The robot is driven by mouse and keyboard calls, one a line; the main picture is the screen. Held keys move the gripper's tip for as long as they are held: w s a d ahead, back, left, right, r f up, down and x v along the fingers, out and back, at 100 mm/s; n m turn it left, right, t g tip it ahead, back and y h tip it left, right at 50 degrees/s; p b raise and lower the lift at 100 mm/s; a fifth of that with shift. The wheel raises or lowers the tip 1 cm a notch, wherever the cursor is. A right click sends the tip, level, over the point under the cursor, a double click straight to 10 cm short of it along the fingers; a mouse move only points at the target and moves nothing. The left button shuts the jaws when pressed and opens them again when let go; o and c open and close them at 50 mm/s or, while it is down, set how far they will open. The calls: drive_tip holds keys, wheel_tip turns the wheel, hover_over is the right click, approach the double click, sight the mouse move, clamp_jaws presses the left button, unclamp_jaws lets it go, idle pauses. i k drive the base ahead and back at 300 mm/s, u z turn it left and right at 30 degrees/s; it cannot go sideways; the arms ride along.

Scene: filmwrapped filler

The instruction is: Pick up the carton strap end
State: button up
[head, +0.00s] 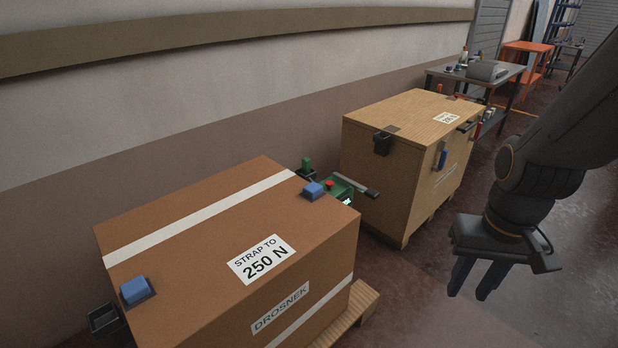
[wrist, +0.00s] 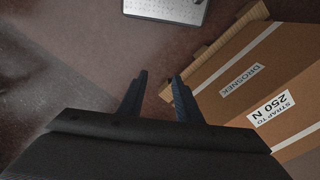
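A brown carton (head: 200,260), labelled "STRAP TO 250 N" and "DROSNEK", sits on a wooden pallet (head: 352,312). It also shows at the right of the wrist view (wrist: 225,105). A white strap (head: 200,216) runs across its top, and another white band (head: 308,318) crosses its near side. Blue blocks sit on its top at the left (head: 135,289) and at the right corner (head: 313,189). I cannot tell which piece is the strap end. My gripper (head: 474,292) hangs in the air right of the carton. Its fingers (wrist: 160,78) are apart with nothing between them.
A green device with a red button (head: 330,184) stands behind the carton's right corner. A wooden crate (head: 410,150) stands farther back, with a grey worktable (head: 478,78) and orange table (head: 528,50) beyond. A perforated metal plate (wrist: 165,8) shows in the wrist view. Floor below my gripper looks clear.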

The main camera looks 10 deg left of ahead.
sight(306, 161)
drive_tip(key=z, duration=0.25)
drive_tip(key=i, duration=0.9)
drive_tip(key=u, duration=0.05)
